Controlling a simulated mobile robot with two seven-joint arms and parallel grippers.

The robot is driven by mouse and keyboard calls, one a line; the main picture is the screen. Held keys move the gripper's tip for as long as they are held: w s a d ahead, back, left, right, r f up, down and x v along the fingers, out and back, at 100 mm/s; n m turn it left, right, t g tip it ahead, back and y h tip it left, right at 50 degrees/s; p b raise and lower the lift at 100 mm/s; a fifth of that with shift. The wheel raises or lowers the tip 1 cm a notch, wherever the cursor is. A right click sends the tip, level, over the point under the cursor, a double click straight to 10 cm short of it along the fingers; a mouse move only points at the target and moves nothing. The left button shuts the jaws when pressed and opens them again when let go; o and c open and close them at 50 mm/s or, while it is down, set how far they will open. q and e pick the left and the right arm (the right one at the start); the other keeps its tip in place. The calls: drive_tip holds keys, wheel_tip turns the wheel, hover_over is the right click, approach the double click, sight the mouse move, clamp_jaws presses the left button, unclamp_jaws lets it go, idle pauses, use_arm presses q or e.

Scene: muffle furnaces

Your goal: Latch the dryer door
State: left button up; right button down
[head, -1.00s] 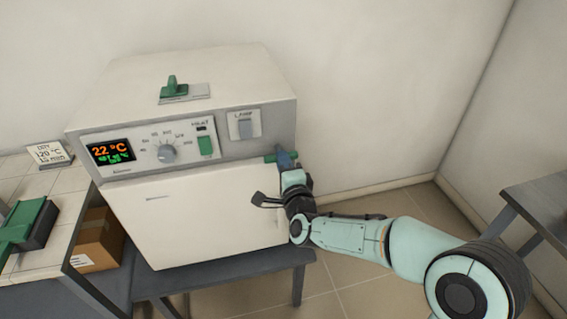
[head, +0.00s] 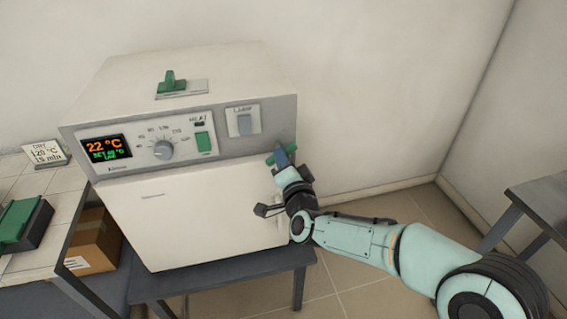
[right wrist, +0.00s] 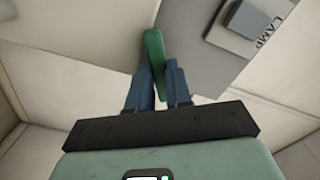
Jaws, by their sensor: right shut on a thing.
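The dryer (head: 185,130) is a white box with a grey control panel, standing on a dark bench. Its white door (head: 195,215) looks closed against the front. A green latch handle (head: 271,160) sits at the door's upper right corner, tilted with its right end higher. My right gripper (head: 283,157) is shut on this latch handle and hides its middle. In the right wrist view the green handle (right wrist: 153,50) shows between the two blue fingers, its far end sticking out beyond them. My left gripper is not in view.
The display (head: 107,147) reads 22 °C. A lamp switch (head: 244,121) is just above the latch. A green knob (head: 171,82) stands on the dryer's top. A sign (head: 44,153), a cardboard box (head: 93,240) and a tiled counter are at left. A grey table (head: 540,200) is at right.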

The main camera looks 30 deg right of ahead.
drive_tip(key=n+p, duration=0.1)
drive_tip(key=n, duration=1)
drive_tip(key=shift+n, duration=0.3)
idle(0.4)
drive_tip(key=c, duration=1)
unclamp_jaws()
drive_tip(key=shift+c, duration=0.2)
drive_tip(key=v, duration=1.3)
drive_tip(key=shift+s+a, duration=0.15)
